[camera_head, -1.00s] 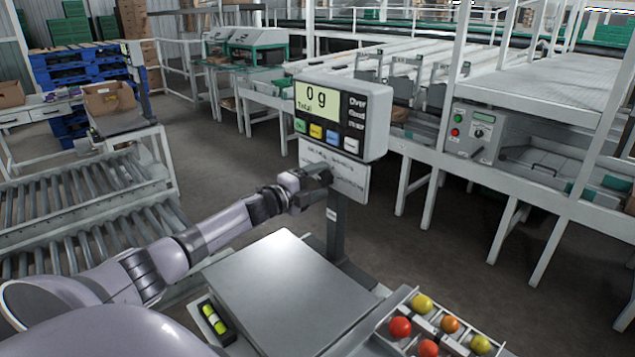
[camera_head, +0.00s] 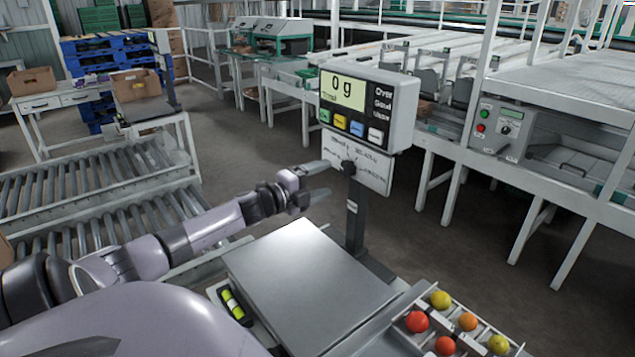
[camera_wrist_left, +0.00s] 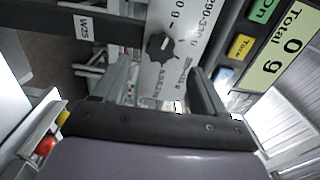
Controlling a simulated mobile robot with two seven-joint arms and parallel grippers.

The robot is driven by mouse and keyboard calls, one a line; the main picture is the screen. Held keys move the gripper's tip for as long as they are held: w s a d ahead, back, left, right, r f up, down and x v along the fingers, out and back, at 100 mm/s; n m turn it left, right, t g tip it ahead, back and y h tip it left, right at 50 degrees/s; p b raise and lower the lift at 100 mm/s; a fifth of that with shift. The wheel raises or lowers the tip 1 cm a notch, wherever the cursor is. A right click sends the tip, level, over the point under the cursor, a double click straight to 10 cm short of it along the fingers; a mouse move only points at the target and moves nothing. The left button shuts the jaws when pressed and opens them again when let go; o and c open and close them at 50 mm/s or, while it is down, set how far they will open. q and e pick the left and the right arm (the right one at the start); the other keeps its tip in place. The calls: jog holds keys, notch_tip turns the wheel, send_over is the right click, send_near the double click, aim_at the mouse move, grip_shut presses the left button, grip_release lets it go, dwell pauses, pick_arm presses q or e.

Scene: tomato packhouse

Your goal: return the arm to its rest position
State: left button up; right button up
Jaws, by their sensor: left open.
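My left gripper (camera_head: 322,181) is open and empty. Its two fingers point right, toward the scale's post, just left of the black knob (camera_head: 349,167) on the white label plate (camera_head: 372,172) below the display. A small gap shows between the fingers and the knob in the head view. In the left wrist view, the open fingers (camera_wrist_left: 162,85) stand on either side of the picture's middle, with the knob (camera_wrist_left: 160,46) ahead of them. My left arm reaches in from the lower left, beside the scale's platform. My right gripper is not in view.
The scale display (camera_head: 367,108) reads 0 g above the bare grey platform (camera_head: 310,280). A divided tray (camera_head: 400,331) with several red, orange and yellow tomatoes stands at the right. Roller conveyors (camera_head: 90,190) are at the left. A control box (camera_head: 499,128) is on the right-hand frame.

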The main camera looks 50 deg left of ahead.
pick_arm(q)
jog(key=shift+s, duration=0.4)
dwell(0.4)
jog(key=s+d+f+n+g+y, duration=0.25)
jog(key=s+d+f+n, duration=0.25)
jog(key=d+f, duration=0.25)
jog(key=s+d+f+n+g+y, duration=0.1)
jog(key=s+d+f+n+g, duration=0.2)
jog(key=s+d+f+n, duration=0.35)
jog(key=s+d+f+n+g+h, duration=0.2)
jog(key=s+d+n+g, duration=0.55)
jog(key=s+d, duration=1.05)
jog(key=w+d+f+m+t+h, duration=0.1)
jog(key=w+f+t, duration=0.3)
jog(key=f, duration=0.4)
jog(key=shift+w+f+m+t+h, duration=0.15)
jog(key=shift+f+m+t+h, duration=0.25)
jog(key=shift+m+t+h, duration=0.25)
